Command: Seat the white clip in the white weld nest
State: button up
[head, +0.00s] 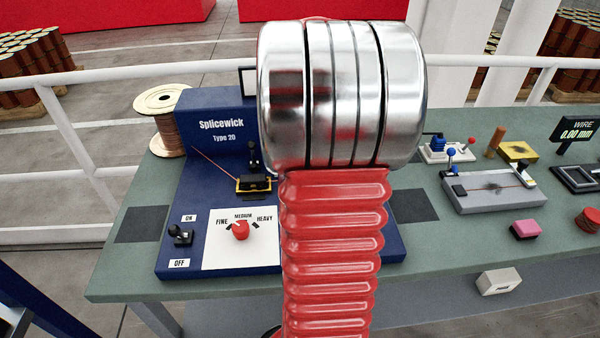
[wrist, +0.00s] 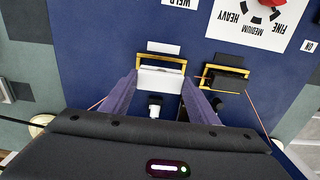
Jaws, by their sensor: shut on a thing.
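In the wrist view my gripper (wrist: 160,80) is shut on the white clip (wrist: 160,77), with one finger at each end of it. The clip is over or within the yellow-edged white weld nest (wrist: 161,57), which has a white label above it. I cannot tell whether the clip is fully down in the nest. The nest's near side is hidden by the clip and fingers. In the head view my arm hides the gripper, the clip and this nest.
Beside it is a second yellow-edged nest (wrist: 207,74) holding a black clip (wrist: 228,82), also seen in the head view (head: 254,184). A white-tipped lever (wrist: 155,105) stands between my fingers. The blue Splicewick panel (head: 222,125) carries a red dial (head: 240,230) and a black switch (head: 181,235).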

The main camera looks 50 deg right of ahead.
jog(key=shift+f, duration=1.6)
jog(key=shift+f, duration=0.15)
jog(key=o, duration=1.1)
jog(key=shift+c, duration=0.2)
notch_tip(320, 180, up, 12)
jog(key=shift+r, duration=0.15)
